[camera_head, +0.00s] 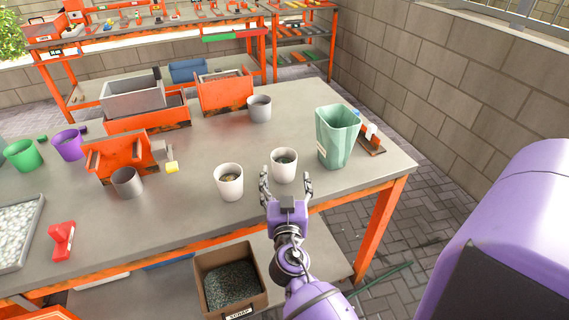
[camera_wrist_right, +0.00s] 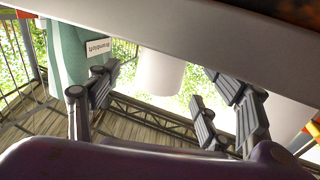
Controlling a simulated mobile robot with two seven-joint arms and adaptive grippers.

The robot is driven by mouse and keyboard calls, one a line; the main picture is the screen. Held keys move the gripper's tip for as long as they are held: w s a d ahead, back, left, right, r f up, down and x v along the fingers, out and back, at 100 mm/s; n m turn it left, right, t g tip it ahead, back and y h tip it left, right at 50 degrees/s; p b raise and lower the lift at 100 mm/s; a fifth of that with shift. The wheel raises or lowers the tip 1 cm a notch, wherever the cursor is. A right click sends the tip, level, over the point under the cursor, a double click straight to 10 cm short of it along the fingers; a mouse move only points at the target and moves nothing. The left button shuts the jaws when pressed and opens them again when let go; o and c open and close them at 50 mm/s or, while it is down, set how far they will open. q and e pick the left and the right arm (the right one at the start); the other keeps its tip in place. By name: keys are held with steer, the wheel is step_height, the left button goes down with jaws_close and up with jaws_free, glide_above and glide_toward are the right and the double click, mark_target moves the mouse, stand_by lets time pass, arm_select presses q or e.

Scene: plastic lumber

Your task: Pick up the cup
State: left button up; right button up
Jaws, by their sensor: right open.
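A white cup (camera_head: 284,168) with dark contents stands upright on the grey workbench (camera_head: 205,218), near its front edge. My right gripper (camera_head: 286,186) is open at the front edge, its fingers reaching toward the cup's two sides; I cannot tell whether they touch it. In the right wrist view, a white cup (camera_wrist_right: 160,74) shows ahead between the spread fingers (camera_wrist_right: 156,95), with nothing gripped. A second white cup (camera_head: 229,185) stands just to the left. Grey cups (camera_head: 259,109) (camera_head: 127,184), a purple cup (camera_head: 69,146) and a green cup (camera_head: 23,157) stand farther off. My left gripper is out of view.
A tall pale green bin (camera_head: 337,138) stands close right of the cup; it also shows in the right wrist view (camera_wrist_right: 66,50). Orange bins (camera_head: 225,94) stand behind. A scrap box (camera_head: 229,278) sits below the bench front. Bare benchtop lies behind the white cups.

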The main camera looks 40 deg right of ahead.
mark_target(283, 157)
steer(key=shift+w+d+r, duration=0.25)
steer(key=shift+w+d, duration=0.05)
steer(key=shift+w, duration=0.25)
steer(key=p+x, duration=0.2)
steer(key=x, duration=0.2)
steer(key=shift+w, duration=0.25)
steer(key=shift+w+d+f, duration=0.15)
steer(key=shift+w+d, duration=0.05)
steer(key=shift+w, duration=0.15)
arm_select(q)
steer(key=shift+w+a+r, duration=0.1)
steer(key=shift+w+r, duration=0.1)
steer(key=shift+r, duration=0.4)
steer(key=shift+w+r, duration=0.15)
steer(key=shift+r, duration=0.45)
arm_select(e)
steer(key=shift+c, duration=1.4)
steer(key=c, duration=1)
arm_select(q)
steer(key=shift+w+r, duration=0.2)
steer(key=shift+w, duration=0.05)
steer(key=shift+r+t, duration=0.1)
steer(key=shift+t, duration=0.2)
arm_select(e)
steer(key=shift+s, duration=0.1)
